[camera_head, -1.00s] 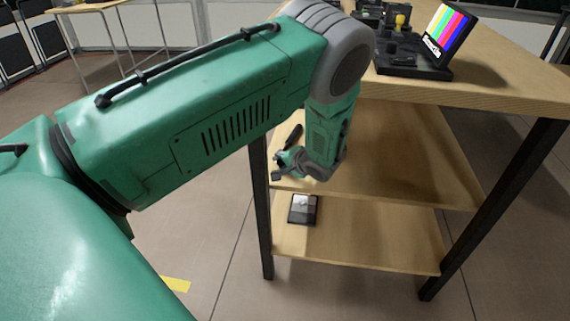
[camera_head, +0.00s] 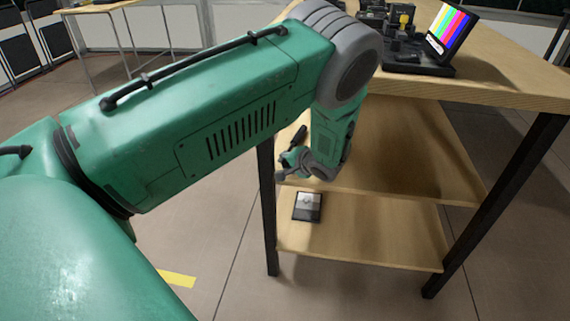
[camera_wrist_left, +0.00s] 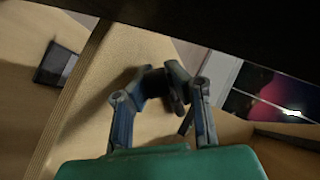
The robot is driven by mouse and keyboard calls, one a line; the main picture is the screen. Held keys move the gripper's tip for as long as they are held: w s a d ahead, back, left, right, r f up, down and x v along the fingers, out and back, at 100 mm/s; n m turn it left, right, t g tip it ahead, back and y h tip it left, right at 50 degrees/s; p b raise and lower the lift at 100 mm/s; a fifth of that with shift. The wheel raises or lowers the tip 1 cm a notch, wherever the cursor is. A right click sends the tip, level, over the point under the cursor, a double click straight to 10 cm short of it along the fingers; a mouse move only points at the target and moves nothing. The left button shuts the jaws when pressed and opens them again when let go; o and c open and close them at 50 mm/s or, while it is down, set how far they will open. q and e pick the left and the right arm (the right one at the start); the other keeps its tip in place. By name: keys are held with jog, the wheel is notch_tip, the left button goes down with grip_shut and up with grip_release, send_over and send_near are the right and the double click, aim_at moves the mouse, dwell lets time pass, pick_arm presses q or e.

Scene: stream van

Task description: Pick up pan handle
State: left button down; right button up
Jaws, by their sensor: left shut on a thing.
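A dark, slim pan handle (camera_head: 299,137) sticks up just above my left gripper (camera_head: 289,167), near the left end of the table's middle shelf. In the left wrist view, my left gripper (camera_wrist_left: 160,84) is shut on a dark piece (camera_wrist_left: 154,80), which I take to be the handle. The wooden shelf surface is close behind it. The fingers hide part of the handle, and the rest of the pan cannot be made out. My right gripper is not in view.
The wooden table (camera_head: 490,92) has dark legs and two lower shelves. A monitor with colour bars (camera_head: 455,32) and dark equipment stand on top. A flat dark item with a pale face (camera_head: 307,207) lies on the bottom shelf (camera_head: 370,240). The middle shelf's right side is bare.

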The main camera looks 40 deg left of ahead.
pick_arm(q)
jog(key=c, duration=1.5)
grip_release()
jog(key=shift+a, duration=0.15)
jog(key=shift+f, duration=0.1)
jog(key=v, duration=1.2)
jog(key=shift+w, duration=0.1)
